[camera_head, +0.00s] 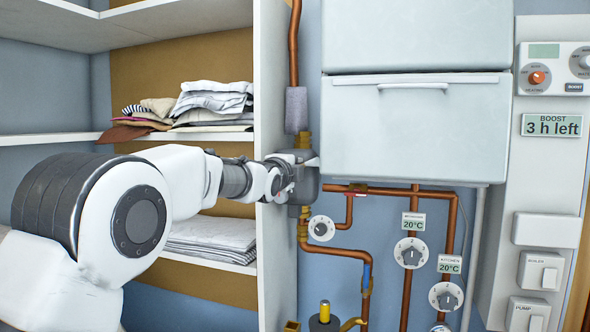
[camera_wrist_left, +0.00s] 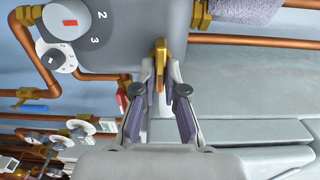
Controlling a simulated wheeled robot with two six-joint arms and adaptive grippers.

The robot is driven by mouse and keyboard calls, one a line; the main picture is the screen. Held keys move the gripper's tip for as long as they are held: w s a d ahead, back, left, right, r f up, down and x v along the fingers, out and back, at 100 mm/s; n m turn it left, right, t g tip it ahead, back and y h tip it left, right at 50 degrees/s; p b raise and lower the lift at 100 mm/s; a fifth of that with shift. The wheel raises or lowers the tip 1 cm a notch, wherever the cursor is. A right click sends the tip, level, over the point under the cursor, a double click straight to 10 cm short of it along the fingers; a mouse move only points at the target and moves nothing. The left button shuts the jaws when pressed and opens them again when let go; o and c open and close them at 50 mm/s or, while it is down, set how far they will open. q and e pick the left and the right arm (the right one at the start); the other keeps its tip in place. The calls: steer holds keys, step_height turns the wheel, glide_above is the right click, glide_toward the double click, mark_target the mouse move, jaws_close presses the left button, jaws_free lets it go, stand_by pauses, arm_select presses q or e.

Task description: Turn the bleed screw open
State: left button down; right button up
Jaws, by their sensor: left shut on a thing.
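The bleed screw (camera_wrist_left: 160,47) is a small brass piece standing out from the grey pump body (camera_wrist_left: 130,35) in the left wrist view. My left gripper (camera_wrist_left: 161,74) has its fingertips closed around the outer end of the brass piece. In the head view my left arm reaches in from the left and my left gripper (camera_head: 302,165) is at the grey pump (camera_head: 306,187) on the copper pipe; the screw is hidden there. The pump has a numbered dial with a red mark (camera_wrist_left: 68,23). My right gripper is in neither view.
A white boiler cabinet (camera_head: 415,125) is close to the right of the pump. Shelves with folded laundry (camera_head: 212,103) stand at the left behind a white side panel (camera_head: 275,260). Copper pipes (camera_head: 360,256) and dial valves (camera_head: 411,252) run below.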

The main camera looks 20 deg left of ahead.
arm_select(q)
steer(key=shift+r, duration=0.5)
steer(key=c, duration=1.3)
jaws_free()
steer(key=shift+o, duration=0.3)
steer(key=shift+f, duration=0.4)
steer(key=s, duration=1.1)
steer(key=shift+s+a, duration=0.25)
steer(key=shift+s, duration=0.15)
